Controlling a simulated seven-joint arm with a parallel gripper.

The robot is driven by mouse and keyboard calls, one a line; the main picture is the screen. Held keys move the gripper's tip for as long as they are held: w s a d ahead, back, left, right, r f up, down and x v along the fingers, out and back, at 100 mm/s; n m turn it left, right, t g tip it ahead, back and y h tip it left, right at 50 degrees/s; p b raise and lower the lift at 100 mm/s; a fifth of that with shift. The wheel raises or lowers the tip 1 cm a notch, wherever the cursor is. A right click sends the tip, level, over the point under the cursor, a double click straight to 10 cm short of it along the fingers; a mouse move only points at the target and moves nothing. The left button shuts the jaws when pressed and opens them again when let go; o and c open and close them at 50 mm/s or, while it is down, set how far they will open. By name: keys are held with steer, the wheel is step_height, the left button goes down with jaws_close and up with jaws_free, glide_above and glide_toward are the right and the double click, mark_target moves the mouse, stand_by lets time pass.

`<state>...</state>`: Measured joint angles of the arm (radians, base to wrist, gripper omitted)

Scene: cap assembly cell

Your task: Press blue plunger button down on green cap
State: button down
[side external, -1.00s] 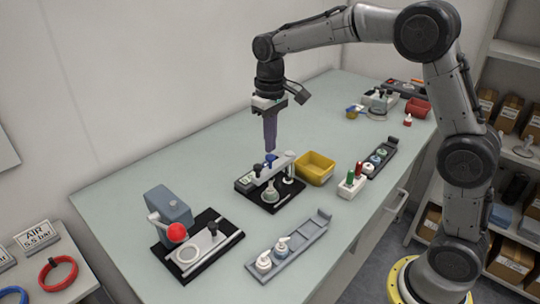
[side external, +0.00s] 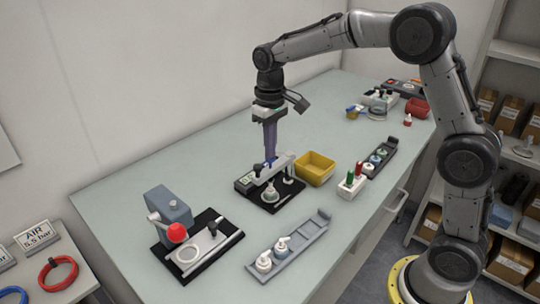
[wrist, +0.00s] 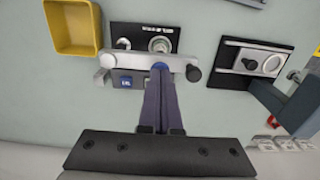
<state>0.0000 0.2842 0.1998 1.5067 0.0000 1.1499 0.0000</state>
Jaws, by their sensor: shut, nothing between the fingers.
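My gripper (side external: 270,158) is shut and empty, pointing straight down over the black press fixture (side external: 283,201) in the side view. The blue plunger button (wrist: 160,65) shows as a sliver at the fingertips in the wrist view, on the fixture's light grey bar (wrist: 132,60). The fingertips are at its top; I cannot tell whether they touch or how far down it is. In the side view the fingers mostly hide it. A pale round cap-like part (side external: 270,192) sits under the bar; its green colour is not clear at this size.
A yellow bin (side external: 316,168) stands right behind the fixture. A press with a red ball handle (side external: 177,232) stands to the left. A grey tray with white pump caps (side external: 264,263) lies in front. A dark tray (side external: 378,158) is to the right. Bare table lies between them.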

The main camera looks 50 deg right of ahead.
steer(key=shift+f, duration=0.95)
stand_by(0.7)
steer(key=shift+r, duration=1.55)
steer(key=shift+r, duration=0.15)
steer(key=shift+r, duration=2.35)
